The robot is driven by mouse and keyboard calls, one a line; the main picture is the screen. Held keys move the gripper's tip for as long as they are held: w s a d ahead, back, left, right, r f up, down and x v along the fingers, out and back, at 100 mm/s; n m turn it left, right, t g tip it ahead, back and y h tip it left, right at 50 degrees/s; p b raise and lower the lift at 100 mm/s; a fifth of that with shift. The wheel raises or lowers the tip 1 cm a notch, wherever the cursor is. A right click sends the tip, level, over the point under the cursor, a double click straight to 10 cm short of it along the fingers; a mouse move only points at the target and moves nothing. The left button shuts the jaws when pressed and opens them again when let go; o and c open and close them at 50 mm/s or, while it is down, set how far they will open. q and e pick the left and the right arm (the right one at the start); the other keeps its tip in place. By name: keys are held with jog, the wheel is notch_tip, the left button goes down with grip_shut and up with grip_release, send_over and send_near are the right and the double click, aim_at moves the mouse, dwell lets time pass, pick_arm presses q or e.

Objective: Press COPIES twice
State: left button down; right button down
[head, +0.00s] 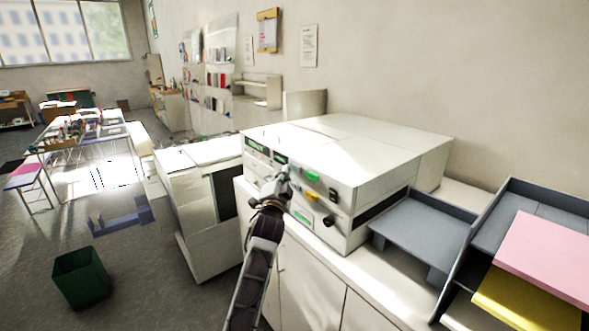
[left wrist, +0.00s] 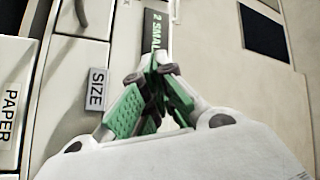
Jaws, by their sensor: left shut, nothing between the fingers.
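The white copier (head: 345,160) stands on a white cabinet, its front panel carrying a green button (head: 313,176), a yellow button (head: 311,195), dark knobs and small labels. No label reading COPIES can be made out. My left gripper (head: 283,178) is shut and empty, its tips at the front panel, left of the green button; contact cannot be told. In the left wrist view its green-padded fingers (left wrist: 155,66) meet in front of a dark label beginning "2 SMALL" (left wrist: 165,25). A SIZE label (left wrist: 96,90) and a PAPER label (left wrist: 10,115) are at the left. My right gripper is out of view.
A grey tray (head: 420,230) sits right of the copier, beside a dark rack (head: 505,200) with pink and yellow sheets. A white unit (head: 190,205) stands left of the copier. A green bin (head: 80,277) is on the floor.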

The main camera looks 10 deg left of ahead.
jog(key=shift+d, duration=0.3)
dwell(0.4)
pick_arm(q)
jog(key=shift+w+d, duration=0.3)
jog(key=shift+w, duration=0.05)
jog(key=shift+w, duration=0.1)
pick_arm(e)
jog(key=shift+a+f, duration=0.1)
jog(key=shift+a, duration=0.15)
pick_arm(q)
jog(key=shift+w+d, duration=0.25)
jog(key=shift+w, duration=0.05)
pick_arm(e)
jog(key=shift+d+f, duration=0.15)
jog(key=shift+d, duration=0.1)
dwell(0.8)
pick_arm(q)
jog(key=shift+s, duration=0.1)
dwell(0.3)
jog(key=shift+s+a+p, duration=0.35)
jog(key=shift+s+a, duration=0.15)
jog(key=shift+s, duration=0.1)
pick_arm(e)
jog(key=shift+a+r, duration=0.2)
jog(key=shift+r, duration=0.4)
